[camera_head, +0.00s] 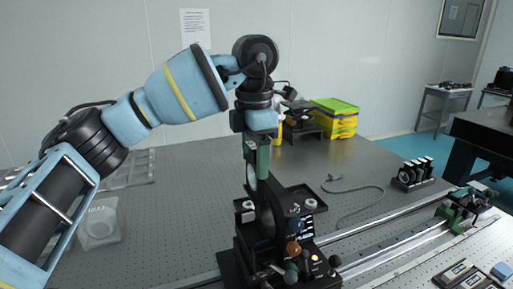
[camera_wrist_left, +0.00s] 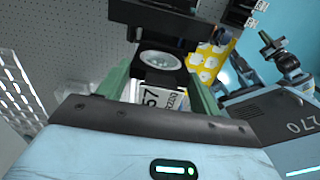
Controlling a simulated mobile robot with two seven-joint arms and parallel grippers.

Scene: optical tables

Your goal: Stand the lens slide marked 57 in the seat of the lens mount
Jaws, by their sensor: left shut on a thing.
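My left gripper (camera_head: 258,160) points down over the dark lens mount (camera_head: 262,262) in the head view. Its green fingers are shut on the lens slide (camera_wrist_left: 149,98), whose label reads 57 in the left wrist view. The slide's round clear lens (camera_wrist_left: 160,61) shows between the fingers. In the head view the slide (camera_head: 251,177) is seen nearly edge-on, upright, close at the mount's tall dark part. Whether its lower edge touches the seat cannot be told; the seat is hidden. My right gripper is in neither view.
A rack of several dark slides (camera_head: 411,174) stands at the right back of the perforated table (camera_head: 190,215). A cable (camera_head: 355,190) lies behind the mount. Metal rails (camera_head: 385,250) run to the right. Yellow-green bins (camera_head: 335,118) stand at the back.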

